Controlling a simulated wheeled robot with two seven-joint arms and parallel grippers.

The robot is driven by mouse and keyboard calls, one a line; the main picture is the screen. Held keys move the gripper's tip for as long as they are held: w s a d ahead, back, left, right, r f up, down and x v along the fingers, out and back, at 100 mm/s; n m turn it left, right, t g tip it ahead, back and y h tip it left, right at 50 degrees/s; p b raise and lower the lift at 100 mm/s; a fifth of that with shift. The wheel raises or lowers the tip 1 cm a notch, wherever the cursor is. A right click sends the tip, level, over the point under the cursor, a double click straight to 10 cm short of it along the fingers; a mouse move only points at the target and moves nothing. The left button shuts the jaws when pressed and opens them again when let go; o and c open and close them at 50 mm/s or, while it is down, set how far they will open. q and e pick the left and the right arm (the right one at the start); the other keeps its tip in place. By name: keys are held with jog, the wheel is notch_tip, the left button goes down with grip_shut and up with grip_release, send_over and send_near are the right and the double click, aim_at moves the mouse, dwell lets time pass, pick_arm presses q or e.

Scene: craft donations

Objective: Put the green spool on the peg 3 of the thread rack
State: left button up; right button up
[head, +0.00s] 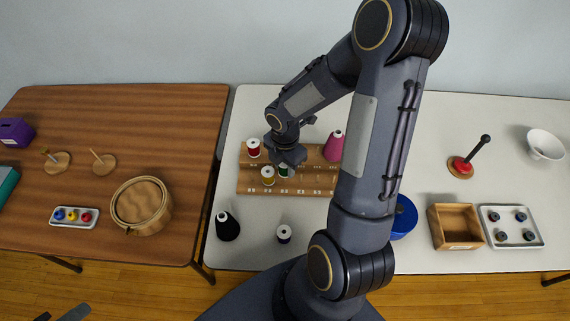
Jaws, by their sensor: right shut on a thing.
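The wooden thread rack (246,187) lies on the white table, with number labels too small to read. The green spool (284,171) shows under my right gripper (287,163), which is shut on it over the rack's front row. The gripper and wrist cover most of the spool, so I cannot tell whether it is around a peg or which one. My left gripper (60,316) shows only as two separated fingertips at the bottom left edge.
A pink cone (333,147) stands at the rack's right, beside my arm. My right arm hides part of the table. A wooden box (435,218) stands at right.

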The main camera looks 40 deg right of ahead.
jog(key=shift+f, duration=0.15)
dwell(0.3)
jog(key=shift+f+b, duration=1.5)
jog(key=shift+f, duration=0.2)
jog(key=o, duration=1)
jog(key=shift+o, duration=0.2)
